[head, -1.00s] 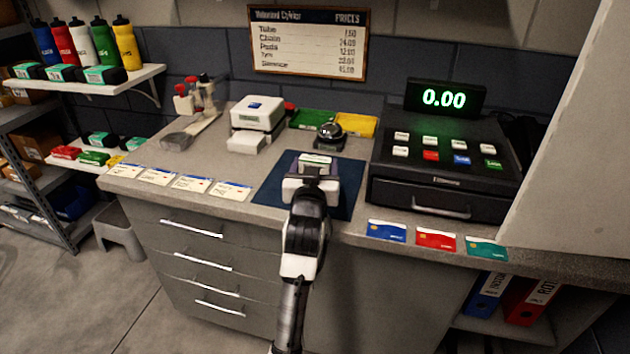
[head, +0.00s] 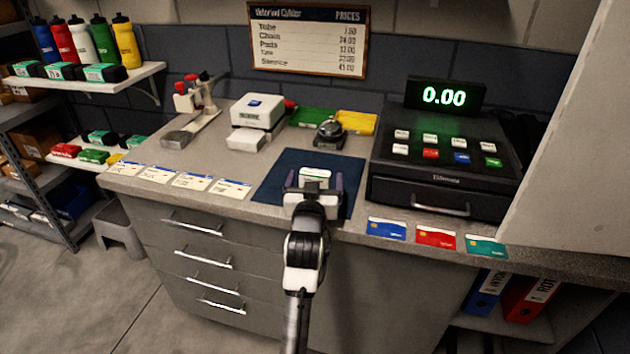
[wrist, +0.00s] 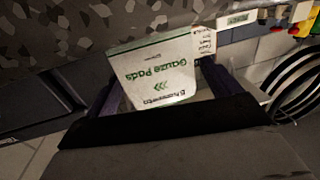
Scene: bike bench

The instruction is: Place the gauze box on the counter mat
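The gauze box (head: 316,173) is white with a green label and stands on the dark blue counter mat (head: 273,186), near its middle. In the wrist view the gauze box (wrist: 155,70) shows its "Gauze Pads" face upside down. My gripper (head: 314,182) is at the mat, with one finger on each side of the box. The fingers (wrist: 165,95) are spread wider than the box, with a gap visible on the right side in the wrist view. The gripper hides the box's lower part in the head view.
A cash register (head: 445,160) stands right of the mat. A bell (head: 330,133) and green and yellow trays (head: 356,122) are behind it. A white box-shaped device (head: 257,112) is at the back left. Cards lie along the front edge on both sides.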

